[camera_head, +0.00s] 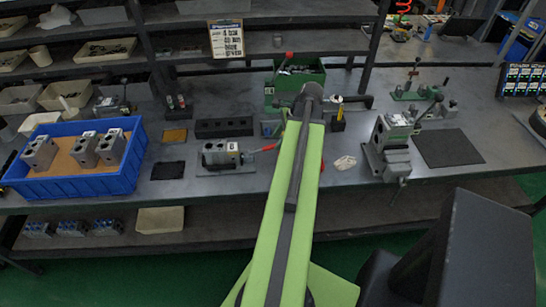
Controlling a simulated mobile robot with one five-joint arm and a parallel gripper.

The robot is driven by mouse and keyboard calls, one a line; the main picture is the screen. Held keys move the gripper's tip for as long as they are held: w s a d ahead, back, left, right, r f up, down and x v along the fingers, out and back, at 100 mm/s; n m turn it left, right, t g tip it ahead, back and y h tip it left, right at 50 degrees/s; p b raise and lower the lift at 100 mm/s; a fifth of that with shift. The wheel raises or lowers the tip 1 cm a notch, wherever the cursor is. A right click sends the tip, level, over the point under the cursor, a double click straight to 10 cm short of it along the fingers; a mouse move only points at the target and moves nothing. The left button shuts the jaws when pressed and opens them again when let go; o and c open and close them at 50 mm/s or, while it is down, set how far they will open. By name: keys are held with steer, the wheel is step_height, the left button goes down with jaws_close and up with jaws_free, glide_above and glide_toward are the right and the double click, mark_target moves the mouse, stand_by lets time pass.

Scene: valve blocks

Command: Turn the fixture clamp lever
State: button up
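A small clamp fixture (229,168) sits on the bench left of my arm, with a grey metal block (221,151) in it. Its lever has a red handle (264,148) that points right, low over the bench, close to my arm's left edge. My green arm reaches from the bottom of the view to the back of the bench. A dark part at its far end extends right; I cannot make out gripper fingers there, nor whether they are open or shut. No contact between my arm and the red handle can be made out.
A blue bin (73,187) with grey blocks stands at left. A larger fixture (386,161) with a black-knobbed lever (431,103) stands right of my arm, beside a dark mat (448,148). A green box (297,77) is behind. Shelves (262,47) bound the back left.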

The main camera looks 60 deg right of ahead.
mark_target(274, 145)
steer(key=b+x, duration=0.2)
steer(key=x, duration=0.1)
steer(key=shift+w+f, duration=0.15)
steer(key=shift+f, duration=0.2)
steer(key=shift+r, duration=0.1)
steer(key=shift+c, duration=0.2)
jaws_close()
steer(key=shift+a, duration=0.1)
stand_by(0.7)
